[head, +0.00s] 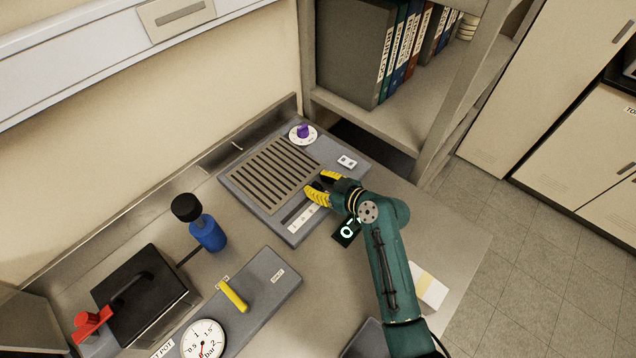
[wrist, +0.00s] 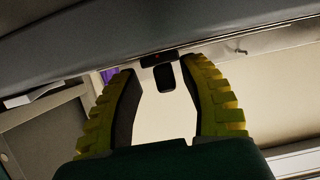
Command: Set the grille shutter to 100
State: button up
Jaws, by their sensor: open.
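The slatted grille (head: 275,172) lies in a grey panel (head: 238,187) on the bench. A pale strip with marks (head: 303,216) and a dark slot run along the panel's front side. My gripper (head: 314,187) is over that side, its yellow fingers apart. In the wrist view a small black tab (wrist: 165,76) stands between the two open fingers, below the grey panel edge; I cannot tell whether either finger touches it. A dark display (head: 346,231) with a lit digit that looks like 0 is partly covered by my arm.
A purple knob (head: 303,131) and a small white switch plate (head: 347,162) sit on the panel. A blue bottle-like part (head: 207,232), a yellow lever (head: 233,295) and a dial gauge (head: 203,340) are to the left. A shelf with binders (head: 395,60) stands behind.

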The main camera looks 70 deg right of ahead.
jog(key=shift+s+r, duration=0.1)
jog(key=v, duration=1.2)
